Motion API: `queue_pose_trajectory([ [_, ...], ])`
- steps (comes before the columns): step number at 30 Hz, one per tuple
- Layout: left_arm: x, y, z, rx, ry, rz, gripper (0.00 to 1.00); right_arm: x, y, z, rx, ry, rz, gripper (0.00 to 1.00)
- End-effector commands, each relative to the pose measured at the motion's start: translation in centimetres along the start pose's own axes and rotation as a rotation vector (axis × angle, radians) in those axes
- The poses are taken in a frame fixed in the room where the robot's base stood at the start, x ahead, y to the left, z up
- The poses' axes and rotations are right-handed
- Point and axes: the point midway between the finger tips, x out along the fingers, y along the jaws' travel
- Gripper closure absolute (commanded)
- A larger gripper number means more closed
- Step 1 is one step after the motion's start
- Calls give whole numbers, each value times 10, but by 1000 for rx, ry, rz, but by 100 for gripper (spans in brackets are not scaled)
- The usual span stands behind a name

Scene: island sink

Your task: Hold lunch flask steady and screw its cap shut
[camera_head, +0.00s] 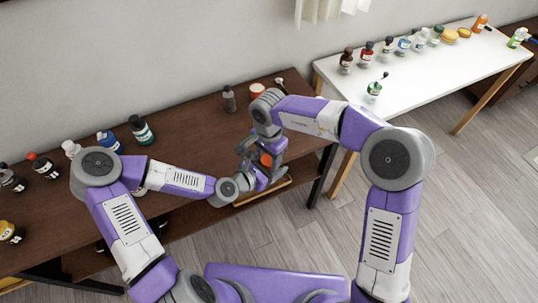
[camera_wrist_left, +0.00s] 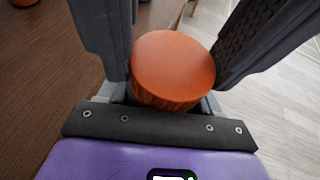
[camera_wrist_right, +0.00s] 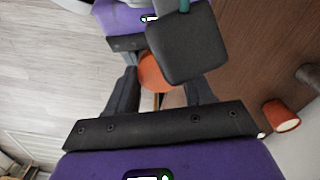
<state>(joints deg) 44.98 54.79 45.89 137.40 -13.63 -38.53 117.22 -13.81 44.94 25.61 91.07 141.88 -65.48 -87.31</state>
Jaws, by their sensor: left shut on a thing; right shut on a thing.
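The orange cap (camera_head: 265,160) of the lunch flask sits between my two grippers, near the table's front edge. In the left wrist view the cap (camera_wrist_left: 173,65) shows its round, flat top and ribbed side, with dark fingers on both sides. In the right wrist view the cap (camera_wrist_right: 152,75) is partly covered by a dark square block. My left gripper (camera_head: 257,182) comes in from the left, lower, shut around the flask. My right gripper (camera_head: 261,148) comes from behind, shut at cap height. The flask body is mostly hidden, and so is the gap between cap and flask.
The brown table (camera_head: 190,115) holds several bottles at its left, a grey bottle (camera_head: 229,98) and an orange-red canister (camera_head: 257,90) at the back. A white table (camera_head: 425,80) with several bottles stands at right. The floor (camera_head: 460,200) at right is clear.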

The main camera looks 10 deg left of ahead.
Motion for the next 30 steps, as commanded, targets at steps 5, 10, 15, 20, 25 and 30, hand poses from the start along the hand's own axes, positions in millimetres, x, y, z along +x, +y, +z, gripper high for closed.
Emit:
queue_pose_trajectory([
  [5, 0, 0, 0, 0, 0, 0, 100, 0, 0, 0, 158, 0, -1, 85],
  [10, 0, 0, 0, 0, 0, 0, 100, 0, 0, 0, 275, 0, -2, 85],
  [15, 0, 0, 0, 0, 0, -1, 100, 0, 0, 0, 280, 0, -2, 85],
  [20, 0, 0, 0, 0, 0, -1, 100, 0, 0, 0, 279, 0, -2, 37],
  [25, 0, 0, 0, 0, 0, -1, 100, 0, 0, 0, 278, 0, -2, 23],
  [30, 0, 0, 0, 0, 0, 0, 100, 0, 0, 0, 278, 0, -1, 23],
])
